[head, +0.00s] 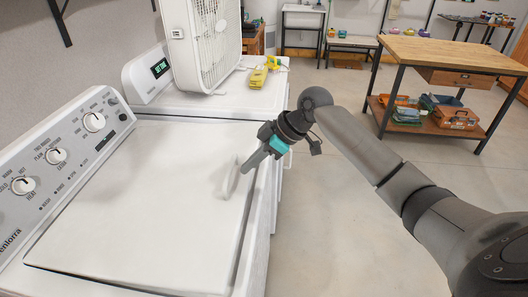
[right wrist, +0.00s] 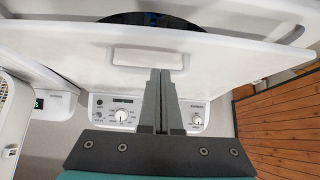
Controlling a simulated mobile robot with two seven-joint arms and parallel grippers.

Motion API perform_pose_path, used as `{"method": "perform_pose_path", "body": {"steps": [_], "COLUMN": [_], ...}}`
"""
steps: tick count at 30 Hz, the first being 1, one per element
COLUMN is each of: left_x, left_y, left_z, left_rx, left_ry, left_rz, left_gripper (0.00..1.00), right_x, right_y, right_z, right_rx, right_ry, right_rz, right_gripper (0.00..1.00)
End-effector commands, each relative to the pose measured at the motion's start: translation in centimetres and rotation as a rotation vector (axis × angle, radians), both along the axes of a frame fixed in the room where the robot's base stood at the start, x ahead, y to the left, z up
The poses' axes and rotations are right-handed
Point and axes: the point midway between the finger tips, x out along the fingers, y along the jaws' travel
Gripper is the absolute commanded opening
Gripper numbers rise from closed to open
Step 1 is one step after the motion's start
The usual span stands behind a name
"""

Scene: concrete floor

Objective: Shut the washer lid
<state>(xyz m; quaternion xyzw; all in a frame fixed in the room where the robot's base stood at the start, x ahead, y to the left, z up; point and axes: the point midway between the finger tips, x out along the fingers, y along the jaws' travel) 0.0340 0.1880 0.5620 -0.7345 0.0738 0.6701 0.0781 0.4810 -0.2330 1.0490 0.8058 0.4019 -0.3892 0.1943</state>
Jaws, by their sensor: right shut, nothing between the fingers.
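The white washer (head: 72,175) stands at the left in the head view, its control panel carrying several knobs. Its broad white lid (head: 140,180) appears partly raised: in the right wrist view a dark drum opening (right wrist: 150,18) shows past the edge of the lid (right wrist: 60,45). A pale rectangular grip (right wrist: 148,59) lies near that edge. My right gripper (head: 244,170) is shut and empty, its fingertips (right wrist: 161,73) at the lid beside the grip; I cannot tell if they touch. My left gripper is not in view.
A second white machine (head: 190,105) stands behind the washer, with a box fan (head: 203,45) and a yellow tool (head: 258,78) on top. A wooden workbench (head: 440,52) stands at the back right. The concrete floor (head: 325,220) between is clear.

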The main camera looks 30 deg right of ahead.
Motion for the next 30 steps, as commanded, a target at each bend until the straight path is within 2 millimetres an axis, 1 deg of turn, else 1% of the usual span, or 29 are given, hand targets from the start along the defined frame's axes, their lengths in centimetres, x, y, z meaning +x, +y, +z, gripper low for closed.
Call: {"method": "perform_pose_path", "body": {"steps": [1,3,7,12,23,26,30], "left_x": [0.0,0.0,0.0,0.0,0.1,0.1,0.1], "left_y": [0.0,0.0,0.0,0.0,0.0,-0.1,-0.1], "left_z": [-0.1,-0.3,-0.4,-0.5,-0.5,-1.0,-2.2], "left_rx": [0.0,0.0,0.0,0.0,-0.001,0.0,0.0], "left_ry": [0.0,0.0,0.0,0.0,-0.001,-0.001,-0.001], "left_rz": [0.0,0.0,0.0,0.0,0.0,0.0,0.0], "left_gripper": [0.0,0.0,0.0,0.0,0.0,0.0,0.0], "right_x": [0.3,0.0,-0.1,-0.1,-0.1,-0.2,-0.4], "right_y": [0.5,0.1,-0.1,-0.1,-0.2,-0.2,-0.4], "right_z": [-0.9,-2.2,-3.6,-4.3,-4.5,-5.1,-6.9], "right_rx": [0.003,0.0,0.0,0.0,0.001,0.008,0.03], "right_ry": [0.002,0.004,0.002,0.0,-0.001,-0.004,-0.018], "right_rz": [0.0,-0.001,-0.002,-0.001,-0.001,-0.001,0.0], "right_gripper": [0.0,0.0,0.0,0.0,0.0,0.0,0.0]}}
